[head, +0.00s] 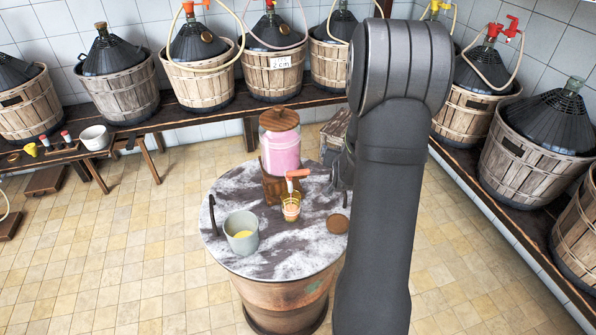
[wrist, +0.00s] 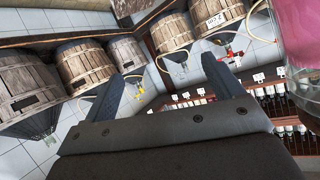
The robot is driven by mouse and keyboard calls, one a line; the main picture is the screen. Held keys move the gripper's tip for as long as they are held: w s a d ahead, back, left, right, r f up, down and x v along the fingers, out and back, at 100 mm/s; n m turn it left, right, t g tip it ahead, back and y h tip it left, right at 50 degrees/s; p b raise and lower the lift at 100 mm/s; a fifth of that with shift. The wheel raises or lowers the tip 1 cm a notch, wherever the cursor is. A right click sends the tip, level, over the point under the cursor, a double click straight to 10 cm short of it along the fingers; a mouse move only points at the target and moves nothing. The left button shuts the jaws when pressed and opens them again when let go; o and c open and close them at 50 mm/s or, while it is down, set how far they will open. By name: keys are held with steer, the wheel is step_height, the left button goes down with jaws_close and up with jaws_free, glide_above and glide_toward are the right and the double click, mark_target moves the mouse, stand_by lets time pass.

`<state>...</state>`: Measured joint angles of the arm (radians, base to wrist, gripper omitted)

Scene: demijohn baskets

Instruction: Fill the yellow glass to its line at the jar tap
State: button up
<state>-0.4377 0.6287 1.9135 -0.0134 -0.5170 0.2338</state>
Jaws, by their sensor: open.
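The yellow glass (head: 291,209) stands upright on the round marble top, below the tap (head: 291,184) with its red handle. Its fill line and exact level are too small to tell. The jar (head: 281,150) holds pink liquid under a wooden lid and sits on a wooden stand (head: 276,188). Its pink side also shows at the right edge of the wrist view (wrist: 297,35). My gripper (wrist: 168,88) is open, with nothing between its fingers. In the head view it is mostly hidden behind my arm, right of the jar.
A pale bowl (head: 236,245) with something yellow inside stands at the left front of the marble top (head: 290,258). A brown disc (head: 337,224) lies at the right. Basketed demijohns (head: 201,84) line the wall benches. Tiled floor (head: 120,260) left of the table is clear.

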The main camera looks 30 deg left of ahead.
steer(key=s+r+n+t+y, duration=0.2)
steer(key=s+n+y, duration=0.1)
steer(key=s+n, duration=0.15)
steer(key=y, duration=0.3)
glide_toward(298, 174)
steer(key=shift+n, duration=0.45)
steer(key=x, duration=1)
steer(key=shift+w+a+r, duration=0.2)
steer(key=shift+w, duration=0.15)
steer(key=shift+c, duration=0.3)
